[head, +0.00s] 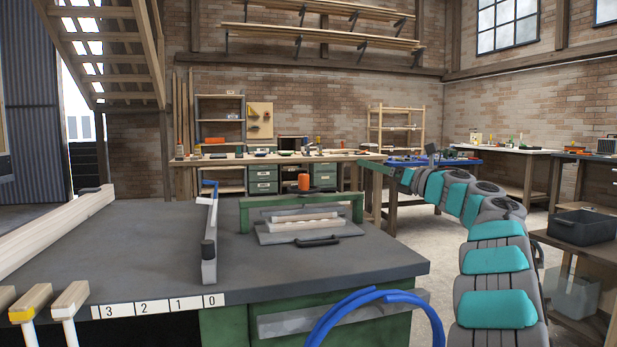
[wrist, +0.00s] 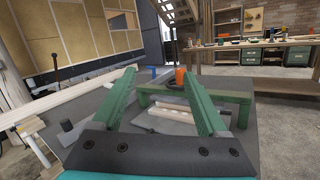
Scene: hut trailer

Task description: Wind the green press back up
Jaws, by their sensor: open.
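The green press stands on the dark grey table (head: 150,240). Its green crossbeam (head: 270,202) spans two short posts, and an orange knob (head: 304,183) sits on top at the middle. Under the beam, grey plates and a pale wooden block (head: 305,222) lie stacked; I cannot tell how tightly they are pressed. A black handle (head: 312,242) is at the front plate. In the wrist view, my gripper (wrist: 162,72) is open and empty. The orange knob (wrist: 180,78) shows beyond and between its green fingers, apart from them.
A grey bar with a blue handle (head: 209,240) stands left of the press. A strip numbered 0 to 3 (head: 160,305) runs along the table's front edge. A blue hose (head: 365,300) curves at the front. Long timber (head: 60,230) lies at the left.

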